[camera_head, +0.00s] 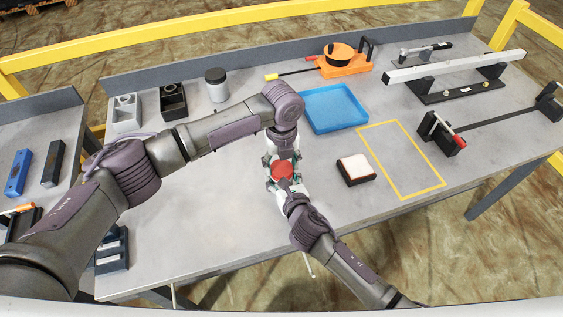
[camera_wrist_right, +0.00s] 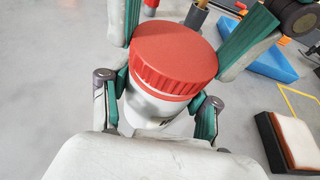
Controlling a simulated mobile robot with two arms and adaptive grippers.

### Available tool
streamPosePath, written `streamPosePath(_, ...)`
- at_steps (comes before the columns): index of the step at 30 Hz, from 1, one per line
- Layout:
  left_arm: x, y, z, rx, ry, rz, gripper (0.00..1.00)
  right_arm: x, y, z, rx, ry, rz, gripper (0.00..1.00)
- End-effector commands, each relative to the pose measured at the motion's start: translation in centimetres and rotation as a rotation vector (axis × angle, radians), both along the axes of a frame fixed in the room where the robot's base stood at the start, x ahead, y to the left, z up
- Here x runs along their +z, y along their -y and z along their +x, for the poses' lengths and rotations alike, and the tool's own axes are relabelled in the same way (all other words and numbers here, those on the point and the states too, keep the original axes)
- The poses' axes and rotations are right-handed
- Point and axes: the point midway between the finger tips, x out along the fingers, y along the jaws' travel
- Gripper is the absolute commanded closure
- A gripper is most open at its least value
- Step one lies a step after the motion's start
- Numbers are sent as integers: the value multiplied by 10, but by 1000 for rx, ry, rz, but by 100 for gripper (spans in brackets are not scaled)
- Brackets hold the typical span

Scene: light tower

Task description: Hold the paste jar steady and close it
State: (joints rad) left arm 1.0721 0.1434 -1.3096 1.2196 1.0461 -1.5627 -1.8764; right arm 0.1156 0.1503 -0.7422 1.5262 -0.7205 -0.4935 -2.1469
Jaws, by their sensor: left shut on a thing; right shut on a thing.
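The paste jar (camera_wrist_right: 150,108) is a pale grey-white jar, seen upright in the right wrist view with a red ribbed lid (camera_wrist_right: 172,55) on its top. A pale ring shows under the lid's skirt; I cannot tell whether the lid is fully tight. My left gripper (camera_head: 283,160) reaches in from the far side, its green-padded fingers on both sides of the lid. My right gripper (camera_wrist_right: 160,105) comes from the near side, its fingers closed around the jar's body below the lid. In the head view the red lid (camera_head: 283,170) hides most of the jar.
A black block with a white-pink pad (camera_head: 356,167) lies just right of the jar. A blue tray (camera_head: 333,108) and an orange tool (camera_head: 345,66) stand behind. A dark-lidded grey container (camera_head: 217,88) is at the back. The yellow-outlined area (camera_head: 400,160) is empty.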

Motion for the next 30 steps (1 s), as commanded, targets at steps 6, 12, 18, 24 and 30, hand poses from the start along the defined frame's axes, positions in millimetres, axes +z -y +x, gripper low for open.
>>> streamPosePath(6, 1, 0, 1, -427, 2, -1, 49, -1, 0, 0, 0, -2, -1, 100)
streamPosePath(12, 0, 0, 1, -845, 1, 0, 49, -1, 0, 0, -1, -2, -1, 100)
streamPosePath(18, 0, 0, 1, -1051, 2, 0, 49, -1, 0, 0, -1, -2, -1, 100)
streamPosePath(24, 0, 0, 1, -1069, 2, 0, 49, -1, 0, 0, -1, -2, -1, 100)
streamPosePath(30, 0, 0, 1, -1067, 2, 0, 25, -1, 0, 0, -1, -2, -1, 100)
